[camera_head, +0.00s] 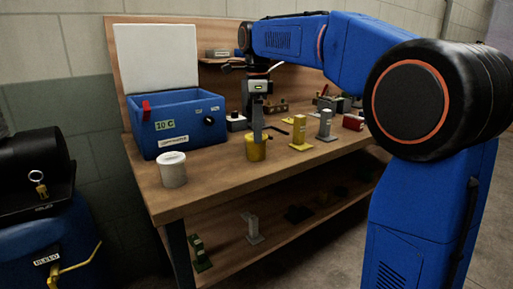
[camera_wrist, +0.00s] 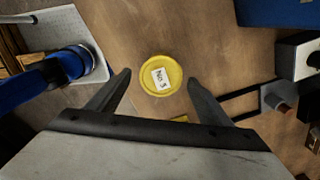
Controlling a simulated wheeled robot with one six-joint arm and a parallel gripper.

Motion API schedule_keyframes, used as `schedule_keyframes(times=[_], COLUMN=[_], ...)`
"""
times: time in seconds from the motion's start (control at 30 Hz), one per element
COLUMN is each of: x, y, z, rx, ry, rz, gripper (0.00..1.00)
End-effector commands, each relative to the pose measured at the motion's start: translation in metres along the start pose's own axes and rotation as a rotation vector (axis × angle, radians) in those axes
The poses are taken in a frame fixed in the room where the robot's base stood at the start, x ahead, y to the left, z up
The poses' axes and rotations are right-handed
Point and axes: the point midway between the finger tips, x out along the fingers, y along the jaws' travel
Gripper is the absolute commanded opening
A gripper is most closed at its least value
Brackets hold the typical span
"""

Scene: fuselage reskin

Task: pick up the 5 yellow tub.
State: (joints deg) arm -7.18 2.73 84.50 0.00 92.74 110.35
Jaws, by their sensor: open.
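The yellow tub (camera_head: 256,149) stands upright on the workbench near its front edge. In the wrist view its round yellow lid (camera_wrist: 161,76) carries a white label that reads "No 5". My gripper (camera_head: 257,133) points down at the tub in the head view, and its lower end overlaps the tub there. In the wrist view the two dark fingers (camera_wrist: 158,82) are spread apart, one on each side of the lid, with nothing between them but the tub. I cannot tell how far the fingertips are above or beside it.
A white tub (camera_head: 172,169) and a blue box (camera_head: 176,121) with a raised white lid stand to the left. A yellow fixture (camera_head: 299,133) and a grey fixture (camera_head: 325,126) stand to the right. The workbench (camera_head: 215,185) has bare wood left of the yellow tub.

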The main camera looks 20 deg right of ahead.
Motion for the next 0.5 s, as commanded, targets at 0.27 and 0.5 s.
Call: schedule_keyframes(times=[0.27, 0.5], x=[0.034, 0.039], y=[-0.001, -0.002], z=[0.0, 0.0], rx=[0.0, 0.0], ry=[0.001, 0.0], rz=[0.001, 0.0], gripper=[0.73, 0.73])
